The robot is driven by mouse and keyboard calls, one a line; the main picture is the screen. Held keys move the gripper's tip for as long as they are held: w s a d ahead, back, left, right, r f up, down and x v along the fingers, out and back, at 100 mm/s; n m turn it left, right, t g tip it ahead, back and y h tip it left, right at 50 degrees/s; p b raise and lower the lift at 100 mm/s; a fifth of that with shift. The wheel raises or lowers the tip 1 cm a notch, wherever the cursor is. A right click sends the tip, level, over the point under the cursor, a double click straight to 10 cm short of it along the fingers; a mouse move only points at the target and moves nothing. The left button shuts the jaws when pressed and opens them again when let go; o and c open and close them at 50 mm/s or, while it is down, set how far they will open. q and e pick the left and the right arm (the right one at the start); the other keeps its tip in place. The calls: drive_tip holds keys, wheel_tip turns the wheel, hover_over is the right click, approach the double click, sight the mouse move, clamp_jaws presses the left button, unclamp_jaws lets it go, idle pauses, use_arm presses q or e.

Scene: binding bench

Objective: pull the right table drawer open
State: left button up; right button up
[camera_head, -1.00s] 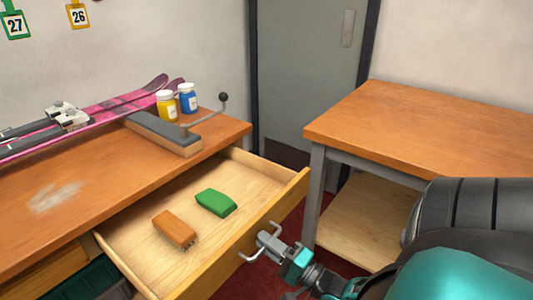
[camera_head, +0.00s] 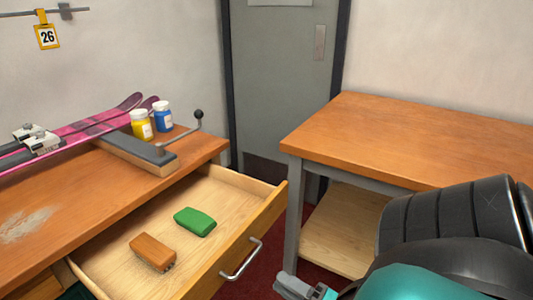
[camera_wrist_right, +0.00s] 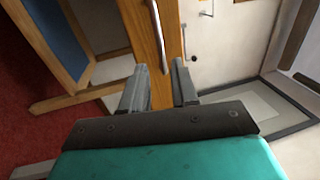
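The right table drawer (camera_head: 268,213) stands pulled out from the bench, its pale interior showing. Its metal bar handle (camera_head: 241,259) is on the front panel and also shows in the right wrist view (camera_wrist_right: 157,30). My right gripper (camera_head: 300,289) is at the bottom edge of the head view, to the right of the handle and apart from it. In the wrist view its two fingers (camera_wrist_right: 160,80) are spread with nothing between them, and the handle lies beyond their tips. My left gripper is not in view.
An orange-brown block (camera_head: 153,251) and a green block (camera_head: 195,221) lie in the drawer. The bench top (camera_head: 75,195) holds skis (camera_head: 80,126), a yellow jar (camera_head: 141,125) and a blue jar (camera_head: 163,117). A second table (camera_head: 410,135) stands to the right, with red floor between.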

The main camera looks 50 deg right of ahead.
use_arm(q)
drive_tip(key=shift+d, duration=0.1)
use_arm(e)
drive_tip(key=v, duration=0.2)
drive_tip(key=shift+s, duration=0.25)
use_arm(q)
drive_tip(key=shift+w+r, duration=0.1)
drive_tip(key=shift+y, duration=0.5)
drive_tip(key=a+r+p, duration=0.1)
drive_tip(key=p, duration=0.2)
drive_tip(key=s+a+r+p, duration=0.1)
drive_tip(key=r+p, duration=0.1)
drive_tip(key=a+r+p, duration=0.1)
drive_tip(key=p, duration=0.2)
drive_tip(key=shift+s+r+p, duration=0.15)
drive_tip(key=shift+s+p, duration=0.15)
drive_tip(key=shift+p, duration=0.05)
use_arm(e)
drive_tip(key=w+a+r+n+g, duration=0.2)
drive_tip(key=w+a+n+g, duration=0.2)
drive_tip(key=a+n, duration=0.5)
drive_tip(key=w+a+r+n+g, duration=0.2)
drive_tip(key=w+a+n+g, duration=0.2)
drive_tip(key=a+n, duration=0.6)
drive_tip(key=shift+a+n+g+y, duration=0.3)
drive_tip(key=shift+a+g, duration=0.35)
drive_tip(key=shift+g, duration=0.05)
